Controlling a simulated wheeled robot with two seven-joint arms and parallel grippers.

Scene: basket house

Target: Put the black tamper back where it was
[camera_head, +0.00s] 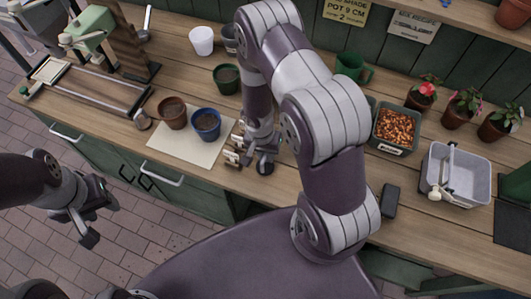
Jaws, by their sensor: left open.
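My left gripper (97,220) is open and empty, over the brick floor in front of the bench. My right gripper (253,157) is low at the bench's front edge, just right of the paper mat (165,151). Small pale fittings show beside its fingers, and I cannot tell whether it is open or holds anything. A black block (390,200) lies on the bench to the right of my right arm. I cannot tell whether it is the black tamper, and no other clear tamper shows. My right arm hides part of the middle of the bench.
A brown pot (172,111) and a blue pot (206,124) stand on the mat. A green pot (227,79) and a white cup (202,41) stand behind. A bark tub (395,128), a grey bin (455,177) and several flowerpots fill the right.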

